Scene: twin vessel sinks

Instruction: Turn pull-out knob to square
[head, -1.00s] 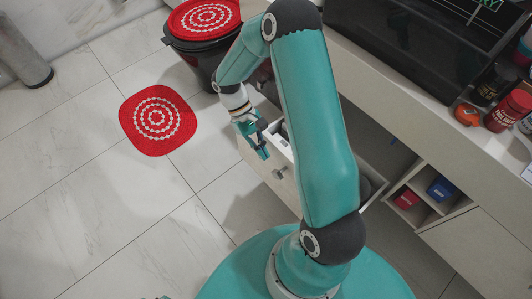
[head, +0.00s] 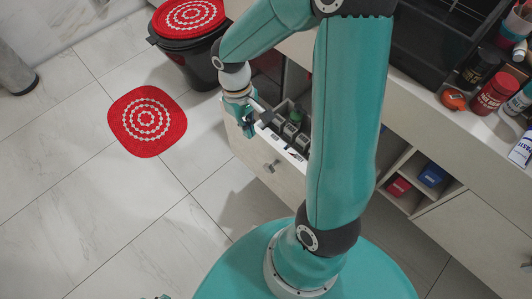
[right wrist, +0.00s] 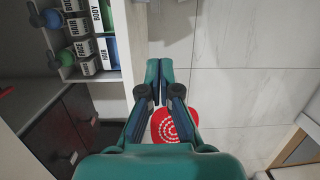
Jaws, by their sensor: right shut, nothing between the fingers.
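A pulled-out drawer (head: 250,158) stands open under the counter, its pale front facing the floor area. A small grey knob (head: 271,166) sits on that front; its exact angle is too small to tell. My right gripper (head: 248,130) is at the left end of the drawer, by its top edge, above and left of the knob and apart from it. In the right wrist view the right gripper's fingers (right wrist: 159,72) are together, with nothing between them. The knob is not identifiable in that view. My left gripper is not clearly in view.
Labelled boxes and bottles (head: 287,135) stand in the drawer. A black bin (head: 200,62) with a red lid is beyond it. A red mat (head: 147,121) lies on the open tiled floor. Jars (head: 493,92) stand on the counter (head: 440,130), above an open cubby (head: 414,180).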

